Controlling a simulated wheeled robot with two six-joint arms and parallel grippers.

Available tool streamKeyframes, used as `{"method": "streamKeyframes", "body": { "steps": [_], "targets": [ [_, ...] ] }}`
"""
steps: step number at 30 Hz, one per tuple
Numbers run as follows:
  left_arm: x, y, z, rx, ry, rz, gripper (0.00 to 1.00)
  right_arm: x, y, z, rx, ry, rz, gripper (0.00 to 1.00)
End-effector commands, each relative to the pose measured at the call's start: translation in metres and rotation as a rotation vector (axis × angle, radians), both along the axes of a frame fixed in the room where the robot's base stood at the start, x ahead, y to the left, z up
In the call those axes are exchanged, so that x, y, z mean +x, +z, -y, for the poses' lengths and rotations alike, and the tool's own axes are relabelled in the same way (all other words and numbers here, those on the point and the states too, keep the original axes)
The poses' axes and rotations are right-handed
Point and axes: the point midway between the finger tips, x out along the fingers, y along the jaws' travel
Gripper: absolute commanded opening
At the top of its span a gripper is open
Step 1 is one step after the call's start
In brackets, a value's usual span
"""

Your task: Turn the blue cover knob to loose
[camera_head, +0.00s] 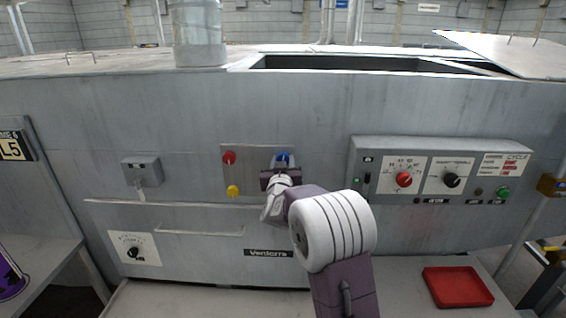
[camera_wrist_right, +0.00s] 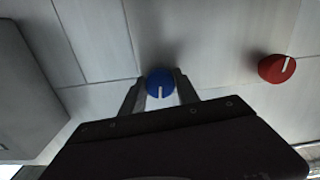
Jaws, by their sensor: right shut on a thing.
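The blue cover knob (camera_head: 283,157) sits on a small plate on the front of the grey machine, right of a red knob (camera_head: 229,157). My right gripper (camera_head: 281,166) reaches up to it and hides part of it. In the right wrist view the blue knob (camera_wrist_right: 160,83) lies between the two fingers of my right gripper (camera_wrist_right: 161,90), which is shut on it. A white mark on its face points toward the gripper body in that view. The red knob (camera_wrist_right: 277,68) also shows there. My left gripper is not in view.
A yellow knob (camera_head: 233,190) sits below the red one. A control panel (camera_head: 441,143) with dials juts out at the right. A long handle bar (camera_head: 199,232) crosses the front below. A red tray (camera_head: 457,287) lies at the lower right. The machine top has a dark opening (camera_head: 365,64).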

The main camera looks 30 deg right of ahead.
Motion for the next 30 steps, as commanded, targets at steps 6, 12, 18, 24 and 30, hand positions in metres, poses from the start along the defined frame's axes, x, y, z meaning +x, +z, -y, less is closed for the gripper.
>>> {"method": "streamKeyframes", "body": {
  "steps": [6,12,18,24,30],
  "targets": [
    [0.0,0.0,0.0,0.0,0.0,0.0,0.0,0.0,-0.004,0.0,0.004,0.001,-0.007,0.59],
    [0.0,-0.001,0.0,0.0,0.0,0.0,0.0,0.0,-0.002,0.0,0.002,0.001,-0.003,0.59],
    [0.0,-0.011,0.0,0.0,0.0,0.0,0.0,-0.025,-0.004,-0.017,0.003,0.004,-0.002,0.59],
    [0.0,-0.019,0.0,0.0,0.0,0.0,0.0,-0.062,-0.003,-0.039,0.003,0.004,-0.002,0.59],
    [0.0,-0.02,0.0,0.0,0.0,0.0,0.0,-0.077,-0.003,-0.048,0.003,0.001,-0.005,0.59]
  ]
}}
